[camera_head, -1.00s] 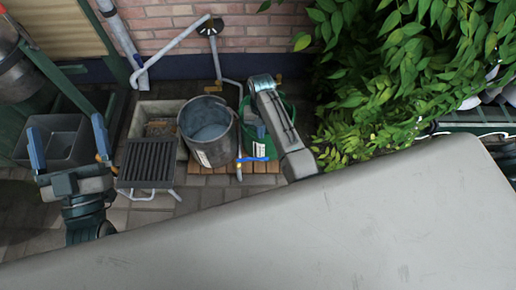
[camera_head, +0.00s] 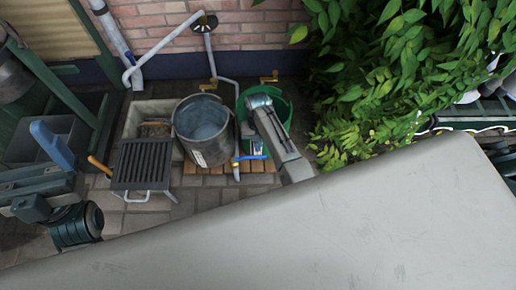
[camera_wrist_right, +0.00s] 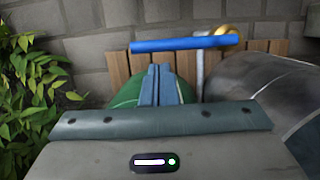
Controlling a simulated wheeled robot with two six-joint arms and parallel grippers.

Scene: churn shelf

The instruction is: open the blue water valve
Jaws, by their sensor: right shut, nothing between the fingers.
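The blue valve handle (camera_head: 251,157) is a straight lever by a brass fitting on a grey pipe, in front of the green bucket (camera_head: 286,108). In the right wrist view the blue handle (camera_wrist_right: 180,45) lies nearly level across the picture, its brass end at right. My right gripper (camera_head: 262,100) is over the green bucket; its fingertips are hidden in the head view. In the wrist view my right gripper (camera_wrist_right: 161,70) is shut and empty, its tips just below the handle in the picture; contact is unclear. My left gripper (camera_head: 50,145) is at far left, one blue finger clearly visible.
A metal pail (camera_head: 190,140) stands left of the green bucket, close to the handle. A dark slatted grate (camera_head: 143,165) and a stone trough (camera_head: 134,118) are further left. Dense leaves (camera_head: 375,75) fill the right. A wooden slat platform (camera_head: 212,168) lies below the pail.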

